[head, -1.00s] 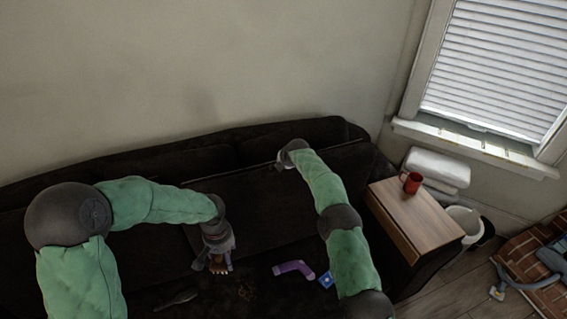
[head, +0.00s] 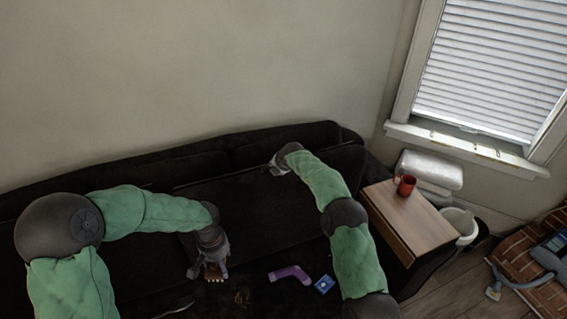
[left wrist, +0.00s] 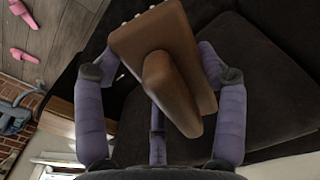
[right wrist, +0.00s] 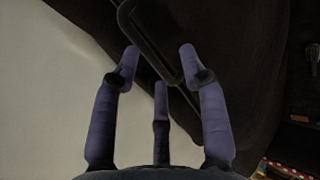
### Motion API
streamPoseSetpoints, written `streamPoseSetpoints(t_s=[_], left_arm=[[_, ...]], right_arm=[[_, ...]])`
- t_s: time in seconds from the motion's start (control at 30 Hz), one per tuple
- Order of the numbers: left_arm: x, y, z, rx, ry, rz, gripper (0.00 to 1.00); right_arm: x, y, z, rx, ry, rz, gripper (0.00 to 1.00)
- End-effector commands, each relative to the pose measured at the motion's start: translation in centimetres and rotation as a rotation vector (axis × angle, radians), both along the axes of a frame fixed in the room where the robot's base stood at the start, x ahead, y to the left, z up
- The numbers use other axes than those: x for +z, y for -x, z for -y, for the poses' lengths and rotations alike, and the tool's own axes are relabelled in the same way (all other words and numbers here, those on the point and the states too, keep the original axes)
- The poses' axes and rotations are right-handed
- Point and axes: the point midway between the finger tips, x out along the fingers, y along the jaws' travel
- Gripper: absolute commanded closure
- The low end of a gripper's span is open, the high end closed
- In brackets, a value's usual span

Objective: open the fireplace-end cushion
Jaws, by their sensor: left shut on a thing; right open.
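The fireplace-end cushion (head: 262,208) is the dark right-hand section of the sofa, nearest the side table. Its dark fabric makes its tilt hard to tell. My right gripper (head: 279,163) is at its far upper edge, open. In the right wrist view my right gripper's fingers (right wrist: 160,65) are spread around a dark rail-like edge (right wrist: 150,45), with no clear grip on it. My left gripper (head: 213,272) is low in front of the cushion, shut on a brown wooden brush (left wrist: 165,65) with pale bristle tips.
A wooden side table (head: 408,225) with a red mug (head: 405,185) stands at the right. A white bin (head: 460,222) is beyond it.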

Motion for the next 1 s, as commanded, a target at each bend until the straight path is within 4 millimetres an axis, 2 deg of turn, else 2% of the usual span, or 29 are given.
streamPoseSetpoints(t_s=[0.7, 1.0], left_arm=[[0.0, 0.0, 0.0, 0.0, 0.0, 0.0, 0.6], [0.0, 0.0, 0.0, 0.0, 0.0, 0.0, 0.6]], right_arm=[[6.3, 4.8, 1.8, 0.0, 0.0, 0.001, 0.57], [7.2, 5.7, 2.1, 0.001, 0.0, -0.001, 0.57]])
